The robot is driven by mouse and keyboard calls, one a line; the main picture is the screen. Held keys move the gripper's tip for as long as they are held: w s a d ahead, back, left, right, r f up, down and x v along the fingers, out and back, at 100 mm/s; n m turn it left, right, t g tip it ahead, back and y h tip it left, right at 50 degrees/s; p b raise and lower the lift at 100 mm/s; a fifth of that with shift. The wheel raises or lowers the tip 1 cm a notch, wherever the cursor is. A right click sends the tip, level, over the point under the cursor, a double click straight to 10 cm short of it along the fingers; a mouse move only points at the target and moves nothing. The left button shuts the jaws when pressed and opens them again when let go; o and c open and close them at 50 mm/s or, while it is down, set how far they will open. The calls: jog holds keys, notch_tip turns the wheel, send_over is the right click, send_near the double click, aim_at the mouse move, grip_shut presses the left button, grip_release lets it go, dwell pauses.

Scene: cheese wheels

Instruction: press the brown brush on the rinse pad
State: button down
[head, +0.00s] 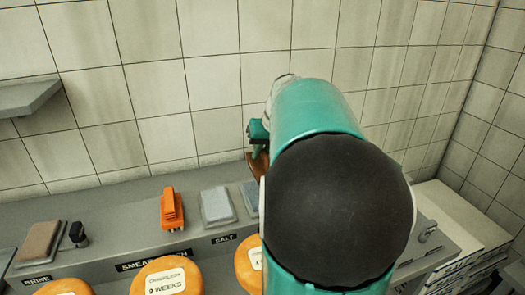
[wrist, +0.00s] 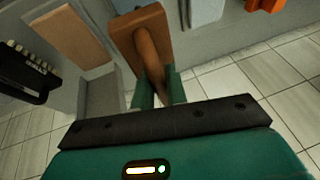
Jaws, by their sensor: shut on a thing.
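My gripper (wrist: 158,90) is shut on the handle of the brown brush (wrist: 140,24) in the wrist view. The brush's broad block points away from the fingers, over the grey ledge. In the head view my gripper (head: 258,130) is small and partly hidden by my arm; the brown brush (head: 258,163) shows below it, above the ledge. No label reading "rinse" is visible, so I cannot tell which pad is the rinse pad. A tan pad (wrist: 72,36) lies left of the brush in the wrist view, apart from it. A pale blue pad (wrist: 206,10) lies to its right.
In the head view, a brown pad (head: 38,243) by the BRINE label, a black brush (head: 77,235), an orange brush (head: 172,209) and a pale pad (head: 218,206) sit on the ledge. Orange cheese wheels (head: 167,278) stand in front. A wall shelf (head: 30,98) juts out left.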

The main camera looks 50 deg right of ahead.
aim_at(259, 168)
jog(key=shift+s+a+r, duration=0.1)
jog(key=shift+a+r, duration=0.05)
jog(key=shift+a, duration=0.25)
jog(key=shift+a+f, duration=0.15)
jog(key=shift+f, duration=2.8)
jog(key=shift+f, duration=0.6)
